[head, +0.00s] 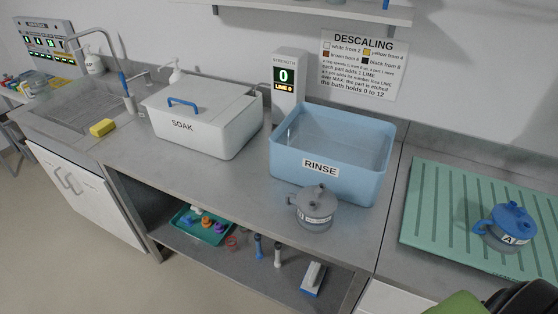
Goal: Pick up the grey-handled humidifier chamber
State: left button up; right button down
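The grey-handled humidifier chamber (316,211) stands upright on the steel counter, in front of the blue RINSE tub (366,152). It has a grey lid with a knob, and its handle is on its left side. It is close to the counter's front edge. A white label shows low on its front. No gripper fingers of mine show in the head view.
A blue-lidded chamber marked A (509,227) stands on the green ribbed drying mat (446,200). The lidded white SOAK box (205,118) is left of the tub. Counter left of the grey chamber is clear. A green-and-black shape fills the bottom right corner.

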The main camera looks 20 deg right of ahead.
aim_at(313, 226)
jog(key=j+z, duration=0.15)
jog(key=z, duration=0.25)
jog(key=k+j+z, duration=0.1)
jog(key=z, duration=0.35)
jog(key=k+j+z, duration=0.1)
jog(key=z, duration=0.3)
jog(key=k+z, duration=0.1)
jog(key=z, duration=0.35)
jog(key=k+j+z, duration=0.1)
jog(key=z, duration=0.3)
